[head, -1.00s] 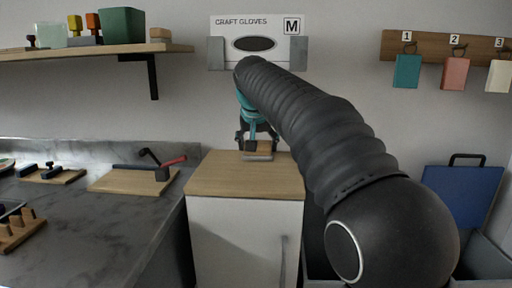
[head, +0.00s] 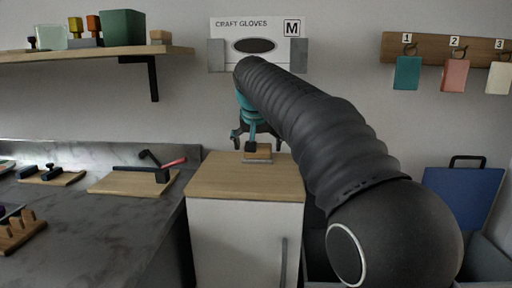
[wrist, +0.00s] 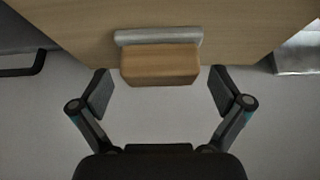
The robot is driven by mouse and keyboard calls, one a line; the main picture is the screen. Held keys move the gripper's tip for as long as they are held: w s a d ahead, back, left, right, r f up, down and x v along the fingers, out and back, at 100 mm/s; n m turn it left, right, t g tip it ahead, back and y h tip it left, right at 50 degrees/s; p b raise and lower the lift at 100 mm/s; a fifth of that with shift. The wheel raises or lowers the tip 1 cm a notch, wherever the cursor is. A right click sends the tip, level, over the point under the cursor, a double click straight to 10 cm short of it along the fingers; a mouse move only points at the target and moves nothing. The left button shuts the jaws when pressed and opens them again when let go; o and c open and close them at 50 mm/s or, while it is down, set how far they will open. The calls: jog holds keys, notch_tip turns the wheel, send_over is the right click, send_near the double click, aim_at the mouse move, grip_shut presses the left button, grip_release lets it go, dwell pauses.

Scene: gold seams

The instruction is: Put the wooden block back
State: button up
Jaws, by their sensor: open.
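The wooden block (head: 258,150) sits on the wooden top of the white cabinet, against a small grey metal bar. In the wrist view the block (wrist: 160,65) lies centred between the fingers and a little beyond their tips, with the bar (wrist: 158,36) along its far side. My gripper (head: 256,139) is just above the block in the head view, partly hidden by my arm. In the wrist view my gripper (wrist: 161,92) is open and empty, its two pads spread wide to either side of the block, with gaps on both sides.
The cabinet top (head: 225,177) is otherwise clear. A grey counter (head: 90,220) with tools on boards stands at left. A shelf (head: 120,52) with a green box is above it. A glove box (head: 256,30) hangs on the wall behind. A blue panel (head: 465,195) stands at right.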

jog(key=p+v, duration=0.1)
jog(key=v, duration=1)
jog(key=shift+r, duration=0.25)
jog(key=shift+s, duration=0.15)
jog(key=s+d+f, duration=0.9)
jog(key=s+d, duration=0.4)
jog(key=s, duration=0.1)
jog(key=s+d+f, duration=0.3)
jog(key=s+f, duration=0.5)
jog(key=f, duration=0.1)
jog(key=s+d+f+g, duration=0.1)
jog(key=s+d+f, duration=0.2)
jog(key=s+f, duration=0.6)
jog(key=shift+f, duration=0.75)
